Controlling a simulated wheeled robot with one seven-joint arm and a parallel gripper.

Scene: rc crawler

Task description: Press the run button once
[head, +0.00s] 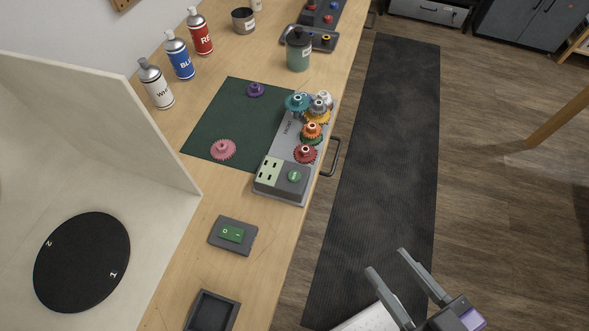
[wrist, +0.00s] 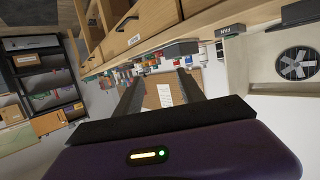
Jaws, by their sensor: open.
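A separate grey switch box with a green rocker (head: 232,234) marked O and I lies nearer on the bench. My gripper (head: 386,261) is open and empty, off the bench's right edge above the floor, well apart from the button. In the wrist view my open fingers (wrist: 160,84) point away from the button, which I cannot make out there.
Several coloured gears stand on the gear stand beside a green mat (head: 225,120) with a pink gear (head: 223,149) and a purple gear (head: 255,90). Spray cans (head: 179,56) stand at the back. A black turntable (head: 82,262) is left. A dark mat (head: 385,150) covers clear floor.

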